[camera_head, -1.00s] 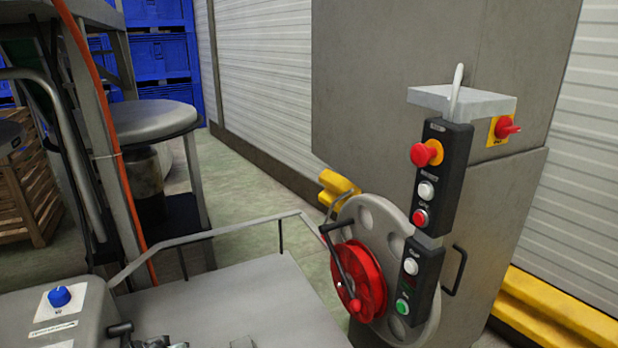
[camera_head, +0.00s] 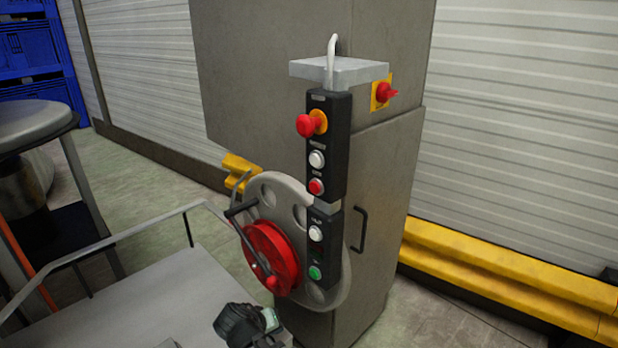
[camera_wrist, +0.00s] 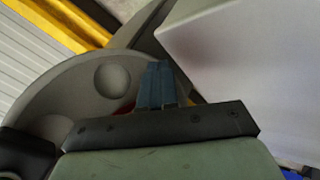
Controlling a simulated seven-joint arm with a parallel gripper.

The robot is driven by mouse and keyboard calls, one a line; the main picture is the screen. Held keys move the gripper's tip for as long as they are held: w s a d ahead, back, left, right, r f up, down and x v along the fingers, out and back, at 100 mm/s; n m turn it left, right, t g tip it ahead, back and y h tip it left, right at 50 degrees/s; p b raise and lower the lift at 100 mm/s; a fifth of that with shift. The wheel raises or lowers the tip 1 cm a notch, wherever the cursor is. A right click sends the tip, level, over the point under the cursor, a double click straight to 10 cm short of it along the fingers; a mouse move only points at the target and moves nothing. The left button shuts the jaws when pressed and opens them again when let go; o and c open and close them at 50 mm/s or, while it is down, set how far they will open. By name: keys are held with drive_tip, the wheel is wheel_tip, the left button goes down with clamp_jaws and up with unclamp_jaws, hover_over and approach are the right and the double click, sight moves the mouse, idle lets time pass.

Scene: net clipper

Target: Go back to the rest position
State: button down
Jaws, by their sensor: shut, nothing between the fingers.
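My gripper (camera_wrist: 158,68) shows in the wrist view as two blue-grey fingers pressed together, with nothing between them. Behind the fingers in that view is the grey disc (camera_wrist: 75,92) with a round hole. In the head view this disc (camera_head: 331,291) is mounted on the grey cabinet, with a red reel (camera_head: 272,250) and crank on its front. A dark part of my arm shows at the bottom of the head view; my fingertips cannot be made out there.
A black control box (camera_head: 326,150) with buttons hangs before the grey cabinet (camera_head: 375,190). A flat metal table (camera_head: 165,295) with a rail is at lower left. A yellow barrier (camera_head: 490,270) runs along the right wall. Blue crates (camera_head: 35,45) stand far left.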

drive_tip(key=s+d+f+m+g, duration=0.1)
drive_tip(key=s+d+f+g, duration=0.25)
drive_tip(key=d+f, duration=0.65)
drive_tip(key=s+d+f+g, duration=0.3)
drive_tip(key=s+d+f, duration=0.2)
drive_tip(key=d+f, duration=0.5)
drive_tip(key=s+d+f+m+g+y, duration=0.1)
drive_tip(key=s+d+f+g+y, duration=0.1)
drive_tip(key=s+f, duration=0.5)
drive_tip(key=s+d+f+m+g+y, duration=0.2)
drive_tip(key=s+d+f+g, duration=0.2)
drive_tip(key=s, duration=1)
wheel_tip(320, 180, down, 3)
drive_tip(key=shift+s+d, duration=0.25)
drive_tip(key=c, duration=1.8)
unclamp_jaws()
